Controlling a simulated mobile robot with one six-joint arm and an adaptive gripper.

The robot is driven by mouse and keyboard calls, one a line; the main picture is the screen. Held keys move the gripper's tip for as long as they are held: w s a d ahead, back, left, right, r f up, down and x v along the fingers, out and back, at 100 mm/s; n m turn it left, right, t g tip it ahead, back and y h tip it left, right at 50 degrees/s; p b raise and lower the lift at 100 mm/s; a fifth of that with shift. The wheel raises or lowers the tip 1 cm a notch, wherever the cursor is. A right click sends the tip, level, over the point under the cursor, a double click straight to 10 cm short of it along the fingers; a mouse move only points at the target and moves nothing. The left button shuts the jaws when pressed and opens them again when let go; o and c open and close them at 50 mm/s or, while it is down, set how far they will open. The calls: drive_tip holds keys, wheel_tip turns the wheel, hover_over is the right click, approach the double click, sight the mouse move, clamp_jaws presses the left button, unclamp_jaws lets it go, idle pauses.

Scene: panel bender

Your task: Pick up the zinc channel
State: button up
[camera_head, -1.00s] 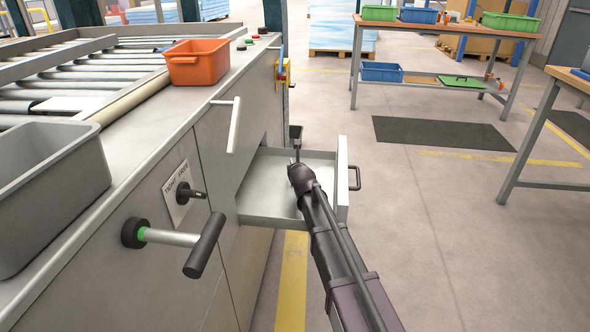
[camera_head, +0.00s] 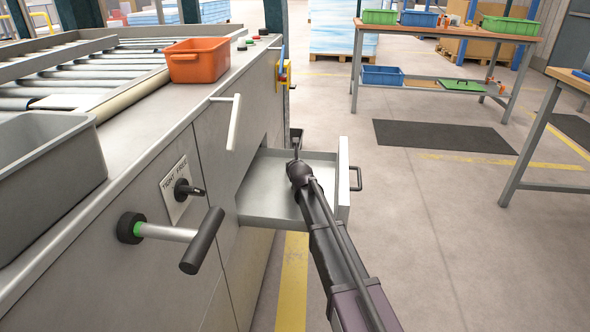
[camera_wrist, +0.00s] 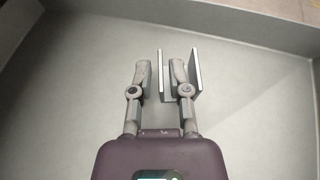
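The zinc channel (camera_wrist: 194,76) is a small grey U-shaped piece with two upright walls, seen in the wrist view inside the open drawer (camera_head: 270,185). My gripper (camera_wrist: 159,76) points down into the drawer with its fingers apart. The right finger sits between the channel's two walls, and the left finger is outside the left wall. A gap shows between the left finger and that wall. In the head view my gripper (camera_head: 296,152) is over the drawer, and my arm hides part of the drawer floor. Whether the channel touches the floor is unclear.
The drawer's front panel and handle (camera_head: 356,178) stand to the right of my arm. The machine's cabinet is at left, with a T-handle (camera_head: 203,240) sticking out. An orange bin (camera_head: 197,62) and a grey bin (camera_head: 45,175) rest on top.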

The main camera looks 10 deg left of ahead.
drive_tip(key=shift+w+a+f, duration=0.2)
drive_tip(key=shift+w+f, duration=0.1)
drive_tip(key=shift+w, duration=0.3)
clamp_jaws()
